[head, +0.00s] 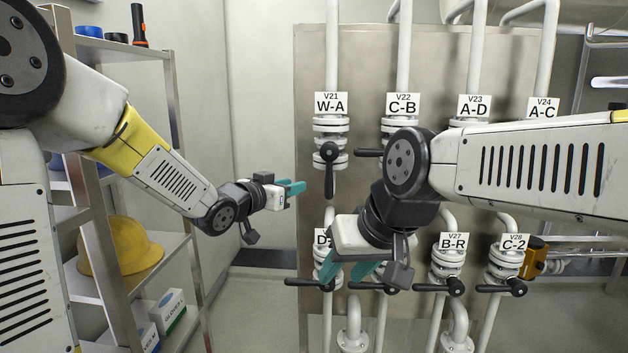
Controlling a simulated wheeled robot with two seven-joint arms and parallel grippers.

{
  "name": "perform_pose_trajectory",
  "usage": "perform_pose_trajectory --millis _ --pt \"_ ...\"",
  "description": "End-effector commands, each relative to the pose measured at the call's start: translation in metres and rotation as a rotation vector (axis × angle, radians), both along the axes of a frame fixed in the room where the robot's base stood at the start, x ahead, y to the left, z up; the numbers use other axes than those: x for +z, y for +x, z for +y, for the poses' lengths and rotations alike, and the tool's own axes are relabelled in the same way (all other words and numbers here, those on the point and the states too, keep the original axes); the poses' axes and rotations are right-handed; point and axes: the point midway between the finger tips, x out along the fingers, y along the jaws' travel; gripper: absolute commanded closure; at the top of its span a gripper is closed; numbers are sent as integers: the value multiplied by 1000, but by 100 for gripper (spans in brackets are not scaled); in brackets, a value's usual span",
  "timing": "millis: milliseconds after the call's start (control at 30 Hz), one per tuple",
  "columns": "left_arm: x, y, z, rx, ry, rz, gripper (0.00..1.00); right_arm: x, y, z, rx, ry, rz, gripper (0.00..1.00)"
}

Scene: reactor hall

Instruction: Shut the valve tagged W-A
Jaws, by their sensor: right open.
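The valve tagged W-A (330,128), under the V21 plate, is at the upper left of the pipe panel. Its black lever (329,172) hangs straight down, in line with its white pipe. My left gripper (297,187), with teal fingers, is left of this lever at about the height of its lower half. It appears apart from the lever and empty; its finger gap is unclear from here. My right gripper (346,274) is open and empty, pointing down in front of the lower valve row. It hides part of the lower tags and valves.
The C-B valve (403,105) stands right of W-A, its lever pointing left, partly behind my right arm. A-D (474,107) and A-C (543,108) are further right. Lower levers lie sideways. A metal shelf with a yellow helmet (124,247) stands at left.

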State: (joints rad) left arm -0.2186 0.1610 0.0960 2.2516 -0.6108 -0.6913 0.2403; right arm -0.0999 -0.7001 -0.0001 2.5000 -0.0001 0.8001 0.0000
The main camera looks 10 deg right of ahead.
Motion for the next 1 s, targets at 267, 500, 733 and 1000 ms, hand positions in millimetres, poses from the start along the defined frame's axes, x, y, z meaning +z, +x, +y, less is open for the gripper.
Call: perform_pose_trajectory --millis 267,500,733,1000 --pt "-2 -2 -51 -148 -102 -64 70 0 0 0 0 0 0 58" --pt "-2 21 -80 -150 -104 -65 70 0 0 0 0 0 0 58" --pt "-2 40 -101 -148 -103 -64 70 0 0 0 0 0 0 58" --pt "-2 45 -106 -145 -102 -64 70 0 0 0 0 0 0 58"
